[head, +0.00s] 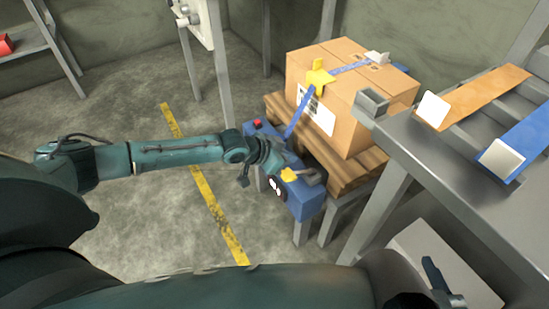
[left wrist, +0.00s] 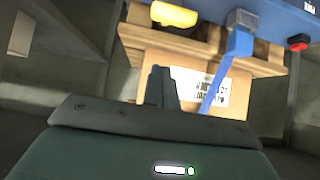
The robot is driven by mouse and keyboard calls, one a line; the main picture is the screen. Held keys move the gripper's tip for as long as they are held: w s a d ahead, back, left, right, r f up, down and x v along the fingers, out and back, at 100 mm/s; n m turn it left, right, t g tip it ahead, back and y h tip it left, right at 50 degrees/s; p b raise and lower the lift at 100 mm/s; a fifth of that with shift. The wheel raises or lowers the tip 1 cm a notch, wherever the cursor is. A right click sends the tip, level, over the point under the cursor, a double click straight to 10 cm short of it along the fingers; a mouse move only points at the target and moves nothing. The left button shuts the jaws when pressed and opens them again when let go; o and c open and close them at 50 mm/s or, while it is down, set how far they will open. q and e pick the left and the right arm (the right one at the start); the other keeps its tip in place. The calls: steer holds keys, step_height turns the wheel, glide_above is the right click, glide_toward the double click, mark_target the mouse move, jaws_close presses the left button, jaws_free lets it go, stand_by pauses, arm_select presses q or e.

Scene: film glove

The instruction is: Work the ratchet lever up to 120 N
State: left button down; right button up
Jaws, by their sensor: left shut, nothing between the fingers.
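The blue ratchet unit (head: 312,203) is fixed at the near end of the wooden pallet, with a dark round dial (head: 275,188) whose reading is too small to make out. A yellow grip (head: 289,174) shows on it, and it also appears at the top of the left wrist view (left wrist: 173,14). A blue strap (head: 298,118) runs from the unit up over the carton (head: 350,125). My left gripper (head: 272,160) is shut and empty, close beside the yellow grip; contact cannot be told. My right gripper (head: 436,283) is partly in view at bottom right.
A red button (head: 257,123) is on the unit's far end. A grey table (head: 440,165) with orange and blue straps stands at right. Open floor lies at left.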

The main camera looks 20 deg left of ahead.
mark_target(286, 173)
arm_select(q)
step_height(286, 173, down, 4)
steer(key=shift+s+a+r+b, duration=0.1)
steer(key=shift+r+b, duration=0.15)
steer(key=shift+b, duration=0.1)
steer(key=shift+s+a+f, duration=0.1)
steer(key=shift+s+f, duration=0.1)
steer(key=shift+f, duration=0.2)
arm_select(e)
steer(key=shift+w+a+f+n, duration=0.15)
steer(key=shift+a+f+n, duration=0.05)
steer(key=shift+f, duration=0.2)
steer(key=shift+w+a+f+n, duration=0.15)
steer(key=shift+f+n, duration=0.05)
steer(key=shift+f, duration=0.15)
arm_select(q)
steer(key=shift+f, duration=0.1)
